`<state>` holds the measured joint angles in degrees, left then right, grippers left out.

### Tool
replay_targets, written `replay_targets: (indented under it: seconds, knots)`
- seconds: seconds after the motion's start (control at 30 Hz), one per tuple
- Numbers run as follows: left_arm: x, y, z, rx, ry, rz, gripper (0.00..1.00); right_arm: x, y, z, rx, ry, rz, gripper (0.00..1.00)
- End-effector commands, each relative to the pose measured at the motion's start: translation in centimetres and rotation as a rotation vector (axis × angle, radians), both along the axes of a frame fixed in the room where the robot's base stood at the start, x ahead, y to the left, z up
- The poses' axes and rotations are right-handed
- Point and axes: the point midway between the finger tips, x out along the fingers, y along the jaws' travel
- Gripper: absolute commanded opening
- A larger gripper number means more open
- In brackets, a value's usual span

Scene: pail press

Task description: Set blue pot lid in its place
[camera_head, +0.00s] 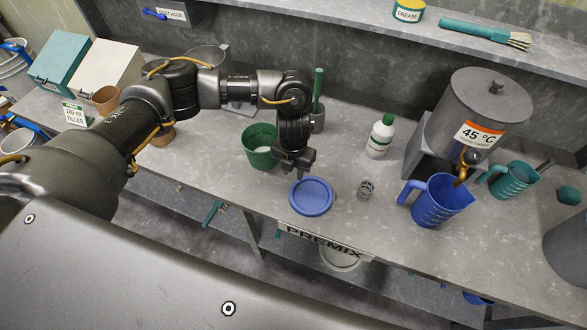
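The blue pot lid (311,197), a round disc with a raised rim, lies near the front edge of the grey worktop, above the PREMIX label. My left gripper (297,168) points down just behind the lid, close to its back rim. Its fingers are small and dark here, and I cannot tell whether they are open or touch the lid. A green pot (260,147) with pale contents stands left of the gripper, partly behind it. My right gripper is not in view.
A blue jug (437,202) sits under the tap of the grey 45 °C tank (470,105). A teal jug (510,180) is farther right.

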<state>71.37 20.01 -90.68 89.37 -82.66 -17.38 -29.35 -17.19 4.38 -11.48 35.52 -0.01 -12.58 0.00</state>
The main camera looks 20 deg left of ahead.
Motion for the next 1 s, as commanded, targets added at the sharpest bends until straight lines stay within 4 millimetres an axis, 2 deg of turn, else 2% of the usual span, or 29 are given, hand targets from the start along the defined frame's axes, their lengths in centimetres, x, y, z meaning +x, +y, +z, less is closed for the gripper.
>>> replay_targets:
  seconds: [0.57, 0.63, 0.8, 1.0]
  knots:
    - [0.0, 0.0, -8.0, -0.001, 0.000, 0.001, 0.30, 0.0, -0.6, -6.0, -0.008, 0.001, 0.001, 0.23]
    - [0.0, 0.0, -7.2, -0.001, -0.002, 0.001, 0.22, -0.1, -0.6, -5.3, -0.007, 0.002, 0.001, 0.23]
    - [0.0, 0.0, -7.2, -0.001, -0.001, 0.001, 0.00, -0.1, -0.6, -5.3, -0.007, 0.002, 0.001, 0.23]
    - [0.0, 0.0, -7.2, -0.001, -0.001, 0.001, 0.00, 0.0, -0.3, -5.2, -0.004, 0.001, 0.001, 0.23]
